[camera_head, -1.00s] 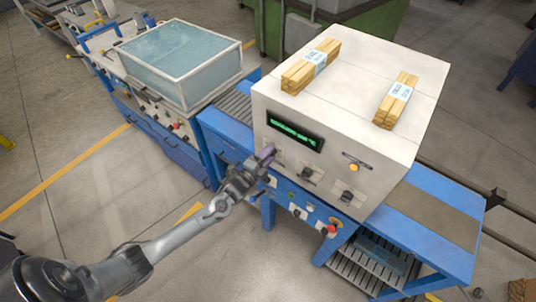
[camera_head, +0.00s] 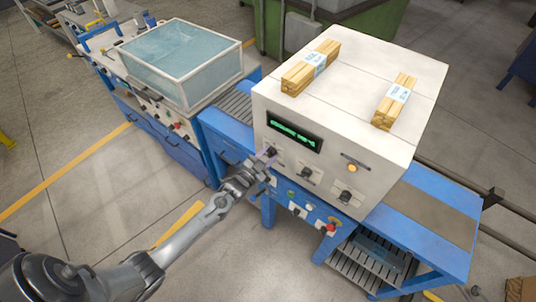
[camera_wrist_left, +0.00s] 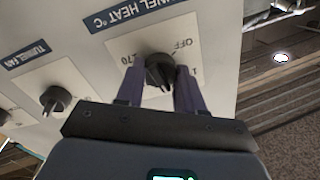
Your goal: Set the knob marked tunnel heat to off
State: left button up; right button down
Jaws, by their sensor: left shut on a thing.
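The tunnel heat knob (camera_wrist_left: 160,68) is dark and round, on a white label plate (camera_wrist_left: 118,52) under a blue "TUNNEL HEAT °C" strip (camera_wrist_left: 120,14). "OFF" and "70" are printed around it, upside down in the wrist view. I cannot tell which mark it points at. My left gripper (camera_wrist_left: 160,84) has its purple fingers on either side of the knob, shut on it. In the head view the gripper (camera_head: 266,160) is at the leftmost knob (camera_head: 271,151) on the white machine's front (camera_head: 325,165). My right gripper is not in view.
A "TUNNEL FAN" knob (camera_wrist_left: 54,100) is beside it. An amber lamp (camera_head: 352,168) and a green display (camera_head: 294,131) are on the same front. A red button (camera_head: 331,228) is on the blue frame below. Wood bundles (camera_head: 311,68) lie on top. The floor in front is clear.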

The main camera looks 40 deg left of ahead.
pick_arm(q)
jog(key=n+p, duration=0.2)
jog(key=n, duration=0.9)
jog(key=n+p, duration=0.1)
jog(key=n, duration=0.4)
jog(key=n+p, duration=0.1)
jog(key=n, duration=0.4)
jog(key=shift+n, duration=0.4)
jog(key=o, duration=1)
jog(key=shift+o, duration=0.2)
